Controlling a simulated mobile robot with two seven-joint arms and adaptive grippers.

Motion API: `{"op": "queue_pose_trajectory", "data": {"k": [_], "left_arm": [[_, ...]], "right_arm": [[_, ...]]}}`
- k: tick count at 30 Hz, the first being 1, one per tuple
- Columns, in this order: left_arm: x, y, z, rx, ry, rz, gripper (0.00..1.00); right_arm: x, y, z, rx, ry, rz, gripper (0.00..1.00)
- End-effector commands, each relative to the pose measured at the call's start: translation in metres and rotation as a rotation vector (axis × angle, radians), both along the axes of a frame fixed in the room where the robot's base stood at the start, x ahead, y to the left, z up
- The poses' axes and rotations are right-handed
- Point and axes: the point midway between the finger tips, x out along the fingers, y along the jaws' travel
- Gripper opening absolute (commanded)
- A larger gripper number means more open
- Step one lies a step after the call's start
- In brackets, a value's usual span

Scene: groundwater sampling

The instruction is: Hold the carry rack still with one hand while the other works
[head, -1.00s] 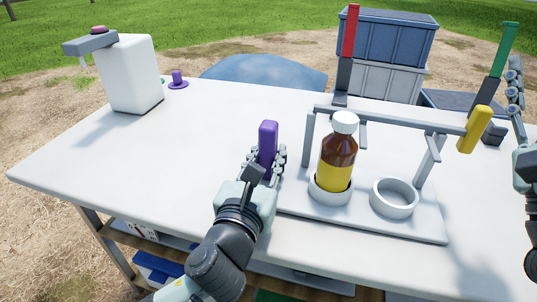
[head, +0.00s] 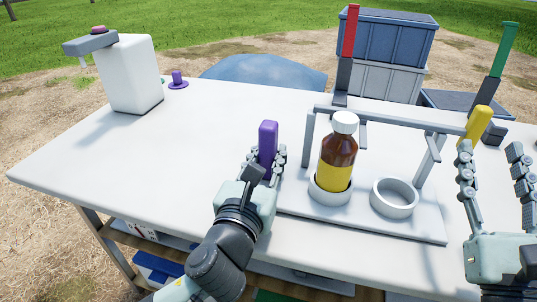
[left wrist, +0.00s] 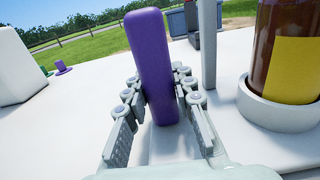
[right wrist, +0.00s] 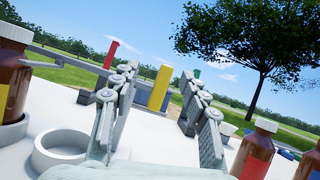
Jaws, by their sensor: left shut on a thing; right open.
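The carry rack (head: 425,228) is a light grey base on the table with a raised bar and two ring holders. A brown bottle (head: 338,165) with a yellow label and white cap stands in its left ring; the right ring (head: 394,198) is empty. My left gripper (head: 266,160) is shut on the upright purple grip (head: 268,135) at the rack's left side, also clear in the left wrist view (left wrist: 153,55). My right gripper (head: 492,160) is open near the yellow grip (head: 479,121) at the bar's right end. In the right wrist view the yellow grip (right wrist: 160,90) shows between the open fingers.
A white dispenser (head: 130,75) and a small purple piece (head: 177,79) stand at the back left. Red (head: 350,32) and green (head: 503,50) grips rise behind, near stacked crates (head: 385,40). Other brown bottles (right wrist: 257,152) stand right in the right wrist view. The table's left is clear.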

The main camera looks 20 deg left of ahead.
Motion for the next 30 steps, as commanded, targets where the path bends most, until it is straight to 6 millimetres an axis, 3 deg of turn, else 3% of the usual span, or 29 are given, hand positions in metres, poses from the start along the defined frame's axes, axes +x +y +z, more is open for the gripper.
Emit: {"op": "queue_pose_trajectory", "data": {"k": [3, 8, 30], "left_arm": [[0.0, 0.0, 0.002, -0.003, -0.005, -0.001, 0.0], [0.0, 0.0, 0.002, -0.004, -0.005, -0.001, 0.0], [0.0, 0.0, 0.002, -0.003, -0.005, -0.001, 0.0]], "right_arm": [[-0.009, -0.008, -0.024, 0.098, 0.088, -0.014, 0.45], [-0.01, -0.011, -0.034, 0.143, 0.127, -0.021, 0.45], [0.074, -0.01, -0.003, 0.142, 0.126, -0.021, 0.45]]}}
